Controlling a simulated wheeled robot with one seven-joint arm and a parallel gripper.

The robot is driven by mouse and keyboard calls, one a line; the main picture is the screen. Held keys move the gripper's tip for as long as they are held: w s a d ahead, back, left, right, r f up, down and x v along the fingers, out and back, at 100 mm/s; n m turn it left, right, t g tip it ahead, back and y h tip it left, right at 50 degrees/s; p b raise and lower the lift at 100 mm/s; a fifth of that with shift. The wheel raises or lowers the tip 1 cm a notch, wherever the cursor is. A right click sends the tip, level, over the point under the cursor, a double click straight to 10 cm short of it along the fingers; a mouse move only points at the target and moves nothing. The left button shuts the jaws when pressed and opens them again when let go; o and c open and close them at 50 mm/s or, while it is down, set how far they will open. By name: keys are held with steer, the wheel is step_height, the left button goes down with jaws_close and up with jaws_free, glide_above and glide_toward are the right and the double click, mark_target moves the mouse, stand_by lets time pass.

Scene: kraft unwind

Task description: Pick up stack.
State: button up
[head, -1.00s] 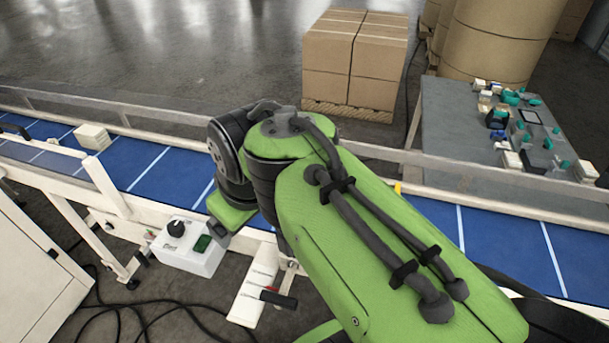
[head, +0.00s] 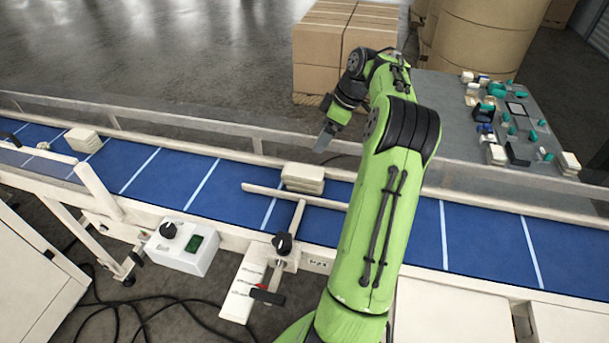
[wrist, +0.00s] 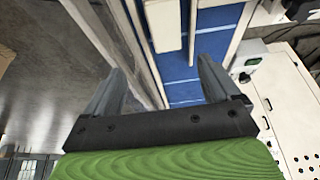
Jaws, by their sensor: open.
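A cream-coloured stack (head: 303,177) of flat pieces lies on the blue conveyor belt (head: 235,193), by a pale guide bar (head: 320,202). A second, similar stack (head: 83,139) lies further left on the belt. My gripper (head: 324,137) is above the far rail in the head view, a little beyond the nearer stack and apart from it. In the wrist view my gripper (wrist: 160,88) is open and empty, its two fingers wide apart. A pale block, which looks like the nearer stack (wrist: 163,24), shows at the top, ahead of the fingers.
A long metal rail (head: 200,131) runs along the belt's far side. A control box (head: 182,247) with a knob is on the near side. A grey table (head: 455,120) with small parts stands at the right. Cardboard boxes (head: 325,50) stand behind. The belt between the stacks is clear.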

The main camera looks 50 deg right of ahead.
mark_target(302, 169)
steer(key=x, duration=1)
steer(key=a+x, duration=0.1)
steer(key=x, duration=0.4)
steer(key=shift+r, duration=0.1)
steer(key=shift+w+f, duration=0.1)
steer(key=shift+f, duration=0.25)
steer(key=shift+f+b, duration=0.25)
steer(key=shift+b, duration=0.2)
steer(key=shift+c, duration=0.4)
